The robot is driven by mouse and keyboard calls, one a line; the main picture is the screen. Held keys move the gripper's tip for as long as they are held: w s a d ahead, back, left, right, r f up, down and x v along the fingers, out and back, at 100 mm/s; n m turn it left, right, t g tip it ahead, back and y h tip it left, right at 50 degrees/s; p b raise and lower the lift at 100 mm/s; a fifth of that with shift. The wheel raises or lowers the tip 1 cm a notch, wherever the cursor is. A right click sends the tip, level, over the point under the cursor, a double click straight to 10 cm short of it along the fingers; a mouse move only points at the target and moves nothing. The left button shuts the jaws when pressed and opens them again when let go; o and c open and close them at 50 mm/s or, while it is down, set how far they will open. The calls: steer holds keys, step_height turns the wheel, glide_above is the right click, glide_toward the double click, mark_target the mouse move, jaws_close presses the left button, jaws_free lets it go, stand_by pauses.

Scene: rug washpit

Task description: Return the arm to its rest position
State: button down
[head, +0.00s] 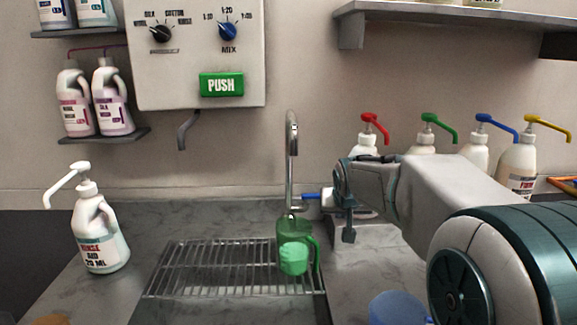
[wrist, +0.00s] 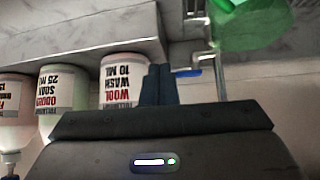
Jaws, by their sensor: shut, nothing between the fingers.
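My arm reaches in from the right in the head view. My gripper (head: 348,236) hangs with its fingers pointing down, just right of the green jug (head: 296,240) and apart from it in the picture. In the wrist view the two dark fingers (wrist: 159,72) are together with nothing between them. The see-through green jug stands on the wire rack under the metal spout (head: 291,150), with lighter green showing in its lower part. Part of the jug also shows at the top of the wrist view (wrist: 245,22).
Pump bottles with red (head: 374,122), green (head: 436,120), blue and yellow tops stand behind my arm. A rinse aid bottle (head: 100,235) stands left of the wire rack (head: 215,262). The control box (head: 190,90) hangs above. A blue round thing (head: 398,308) is at the front.

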steer(key=s+a+f+g+p, duration=0.1)
steer(key=s+f, duration=0.3)
steer(key=s, duration=1)
steer(key=s+a+f+n+g+y, duration=0.1)
steer(key=s+f+g, duration=0.2)
steer(key=s, duration=1.2)
steer(key=shift+s+f+g+p, duration=0.25)
steer(key=shift+f+g+p, duration=0.15)
steer(key=shift+g, duration=0.3)
steer(key=shift+a, duration=0.1)
